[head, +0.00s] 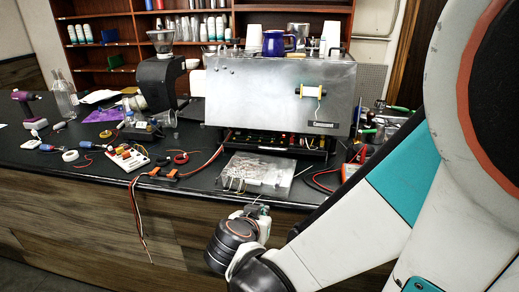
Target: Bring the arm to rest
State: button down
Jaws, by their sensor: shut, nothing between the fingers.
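My arm comes in from the right side and bends at a joint low in the middle, in front of the counter. My gripper (259,208) is small and partly hidden behind my own wrist, by the counter's front edge. It looks shut, with nothing seen in it. I cannot tell whether it touches the counter edge. The steel brewer (270,92) stands on the counter behind it, with its lower front open on a row of coloured parts.
Red and black cables (138,210) hang over the front edge. Open room lies before the counter at lower left.

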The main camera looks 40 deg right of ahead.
jog(key=s+a+r+n+y, duration=0.2)
jog(key=a+r+n+y, duration=0.1)
jog(key=a, duration=0.4)
jog(key=s+a+r+n+y, duration=0.3)
jog(key=a+r+n+y, duration=0.1)
jog(key=a+n+y, duration=0.2)
jog(key=shift+a+n, duration=0.9)
